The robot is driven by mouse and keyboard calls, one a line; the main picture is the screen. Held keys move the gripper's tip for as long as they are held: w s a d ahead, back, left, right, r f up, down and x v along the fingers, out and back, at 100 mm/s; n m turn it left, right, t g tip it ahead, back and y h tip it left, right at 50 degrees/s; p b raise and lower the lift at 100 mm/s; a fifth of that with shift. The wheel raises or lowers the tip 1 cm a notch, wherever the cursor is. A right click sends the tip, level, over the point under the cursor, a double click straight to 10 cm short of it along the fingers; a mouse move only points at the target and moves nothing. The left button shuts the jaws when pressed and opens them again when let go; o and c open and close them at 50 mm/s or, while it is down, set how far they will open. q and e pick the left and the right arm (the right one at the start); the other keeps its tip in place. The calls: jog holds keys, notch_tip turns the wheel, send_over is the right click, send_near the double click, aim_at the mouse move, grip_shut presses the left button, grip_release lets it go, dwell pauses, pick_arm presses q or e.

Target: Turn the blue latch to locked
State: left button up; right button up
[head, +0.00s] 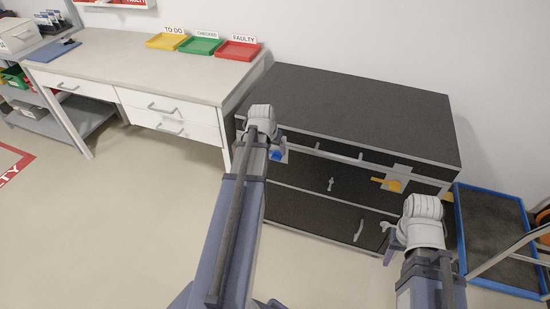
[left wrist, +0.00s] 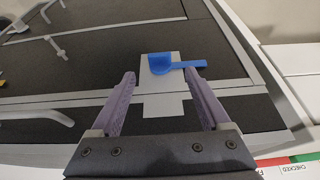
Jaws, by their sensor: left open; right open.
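The blue latch (left wrist: 160,64) sits on a pale plate (left wrist: 162,105) on the dark cabinet front. In the left wrist view its handle points right, along the drawer edge. In the head view the latch (head: 276,156) is partly hidden by my left arm. My left gripper (left wrist: 160,76) is open, with its fingertips on either side of the latch; the right fingertip is close to the handle. I cannot tell whether it touches. My right gripper (head: 392,250) is by the cabinet's lower right, mostly hidden behind its wrist, with nothing seen in it.
A yellow latch (head: 386,182) sits further right on the dark cabinet (head: 350,100). Drawer handles (head: 359,231) stick out from its front. A white workbench (head: 130,60) with coloured trays stands left. A blue-rimmed tray (head: 488,187) is at the right. The floor at left is clear.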

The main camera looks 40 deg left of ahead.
aim_at(276, 158)
pick_arm(q)
jog(key=b+x, duration=0.5)
jog(key=x, duration=0.1)
jog(key=shift+f, duration=0.15)
grip_shut()
dwell(0.5)
dwell(0.8)
